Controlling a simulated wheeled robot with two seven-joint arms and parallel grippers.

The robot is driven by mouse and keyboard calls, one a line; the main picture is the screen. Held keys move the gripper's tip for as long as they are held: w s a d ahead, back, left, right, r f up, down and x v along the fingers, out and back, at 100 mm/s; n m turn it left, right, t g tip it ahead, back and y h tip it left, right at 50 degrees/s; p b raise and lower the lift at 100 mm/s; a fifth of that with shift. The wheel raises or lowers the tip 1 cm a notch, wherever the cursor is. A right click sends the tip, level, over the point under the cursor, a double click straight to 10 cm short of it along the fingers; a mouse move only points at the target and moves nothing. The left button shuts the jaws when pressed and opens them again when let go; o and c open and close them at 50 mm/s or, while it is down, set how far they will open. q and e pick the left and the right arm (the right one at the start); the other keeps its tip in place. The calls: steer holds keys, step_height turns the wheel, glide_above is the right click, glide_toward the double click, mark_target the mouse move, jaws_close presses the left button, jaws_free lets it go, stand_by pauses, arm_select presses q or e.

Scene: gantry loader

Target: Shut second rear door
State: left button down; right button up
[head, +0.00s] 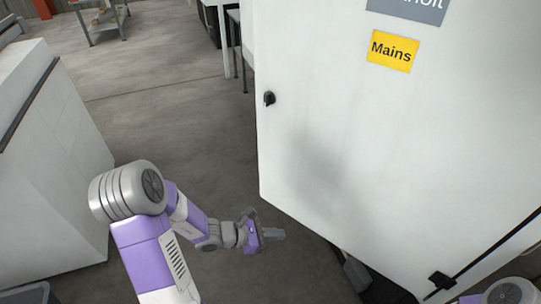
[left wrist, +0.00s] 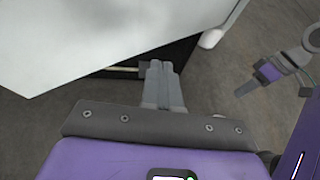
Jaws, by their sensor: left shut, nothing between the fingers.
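A large white cabinet door (head: 400,140) with a yellow "Mains" label (head: 392,51) and a small black handle (head: 269,98) fills the right of the head view. It seems to stand ajar, with dark space under its lower edge. The frames do not show whether it is the second rear one. A white panel, likely this door (left wrist: 80,40), also shows in the left wrist view. My left gripper (head: 275,235) is shut and empty, low beside the door's lower edge, with no clear contact. My right gripper (left wrist: 244,90) shows small in the left wrist view; its finger gap is unclear.
A white cabinet (head: 50,170) stands at the left. A black latch (head: 441,281) sits at the lower right. A table (head: 105,18) and a bench leg (head: 222,40) are at the back. The grey floor (head: 170,115) between the cabinets is clear.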

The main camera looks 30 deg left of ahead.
arm_select(q)
steer(key=w+a+r+n+t+y+p, duration=0.1)
steer(key=w+a+r+n+t+y, duration=0.35)
steer(key=a+r, duration=0.45)
steer(key=n+t+y, duration=0.2)
steer(key=n+t, duration=0.1)
steer(key=t, duration=0.1)
glide_toward(276, 143)
steer(key=shift+h, duration=0.25)
steer(key=w, duration=0.4)
steer(key=w+d, duration=0.1)
steer(key=w, duration=0.1)
steer(key=shift+w+d, duration=0.1)
steer(key=shift+w, duration=0.25)
arm_select(e)
step_height(276, 143, up, 2)
steer(key=shift+r, duration=0.1)
arm_select(q)
steer(key=shift+p, duration=0.3)
